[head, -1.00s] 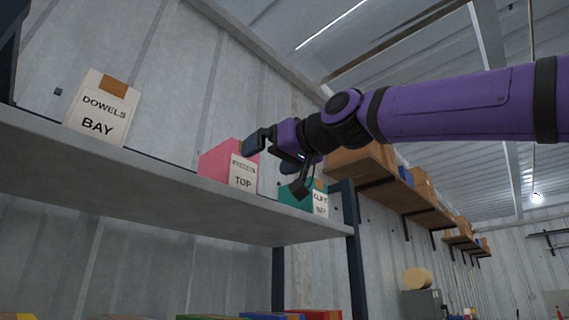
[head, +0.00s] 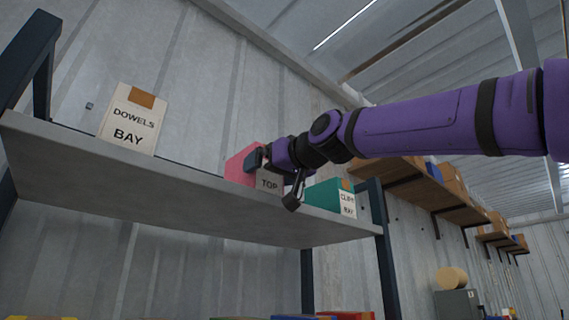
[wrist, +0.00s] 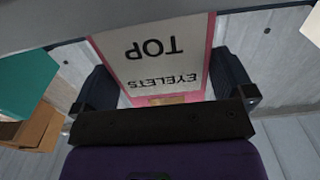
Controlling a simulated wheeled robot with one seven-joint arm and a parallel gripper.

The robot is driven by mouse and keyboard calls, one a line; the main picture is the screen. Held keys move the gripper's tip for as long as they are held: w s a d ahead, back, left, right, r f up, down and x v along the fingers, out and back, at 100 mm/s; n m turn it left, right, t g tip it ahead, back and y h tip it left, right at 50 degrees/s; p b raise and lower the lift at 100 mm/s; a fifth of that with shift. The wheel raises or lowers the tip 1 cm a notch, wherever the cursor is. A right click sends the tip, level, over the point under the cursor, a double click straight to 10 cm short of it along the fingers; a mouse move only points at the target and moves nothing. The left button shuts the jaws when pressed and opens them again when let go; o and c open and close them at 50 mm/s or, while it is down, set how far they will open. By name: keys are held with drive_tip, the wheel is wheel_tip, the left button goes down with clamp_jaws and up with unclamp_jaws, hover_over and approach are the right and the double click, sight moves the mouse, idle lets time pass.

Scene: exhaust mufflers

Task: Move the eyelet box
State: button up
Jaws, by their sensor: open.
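The eyelet box is pink with a white label reading EYELETS TOP (head: 240,166). It stands on the grey shelf (head: 190,198) between two other boxes. In the wrist view its label (wrist: 165,60) appears upside down and fills the space between my fingers. My gripper (head: 272,160) is open in front of the box, with one finger at each side of it. It also shows in the wrist view (wrist: 168,90). My gripper hides part of the label in the head view. I cannot tell whether the fingers touch the box.
A white DOWELS BAY box (head: 130,120) stands to the left on the same shelf. A teal CLIPS box (head: 325,196) stands close on the right, also seen in the wrist view (wrist: 22,80). Bare shelf lies between the dowels and eyelet boxes.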

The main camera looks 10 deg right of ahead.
drive_tip(key=shift+x, duration=1.45)
